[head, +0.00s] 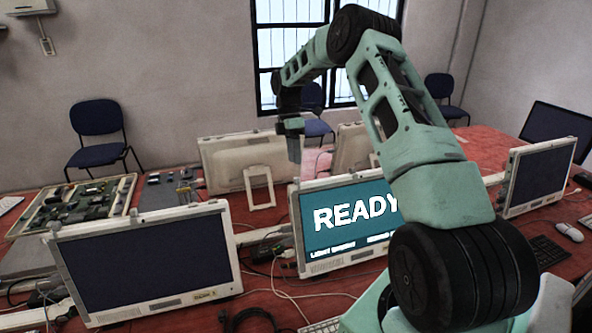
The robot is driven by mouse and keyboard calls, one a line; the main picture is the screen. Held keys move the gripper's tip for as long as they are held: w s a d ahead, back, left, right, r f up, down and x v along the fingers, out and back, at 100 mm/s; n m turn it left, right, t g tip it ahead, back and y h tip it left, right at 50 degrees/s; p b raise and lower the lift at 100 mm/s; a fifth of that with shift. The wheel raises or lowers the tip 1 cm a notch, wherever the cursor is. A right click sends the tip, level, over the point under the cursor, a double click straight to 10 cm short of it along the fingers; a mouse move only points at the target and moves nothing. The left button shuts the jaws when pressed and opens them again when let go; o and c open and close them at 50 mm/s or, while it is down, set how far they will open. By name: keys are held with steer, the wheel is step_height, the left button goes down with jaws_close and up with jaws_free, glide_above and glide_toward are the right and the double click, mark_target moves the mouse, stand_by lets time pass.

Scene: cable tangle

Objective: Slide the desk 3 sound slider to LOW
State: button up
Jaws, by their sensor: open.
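A monitor (345,221) in the middle of the red table has a teal screen reading "READY", with smaller white labels along its lower edge that are partly hidden by my arm. I cannot make out a sound slider or a desk number anywhere in this view. My gripper (293,145) hangs pointing down behind and above this monitor, in front of the back of another monitor. It is small and partly blurred; it is open and I see nothing held in it.
A dark-screened monitor (147,263) stands at the front left, another (539,178) at the right. An open tray of circuit boards (79,207) lies at the left. Loose cables (250,318) cover the front of the table (560,232). Blue chairs (101,133) stand behind.

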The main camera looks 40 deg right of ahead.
mark_target(297, 181)
steer(key=shift+p+x, duration=0.8)
steer(key=shift+x, duration=2.25)
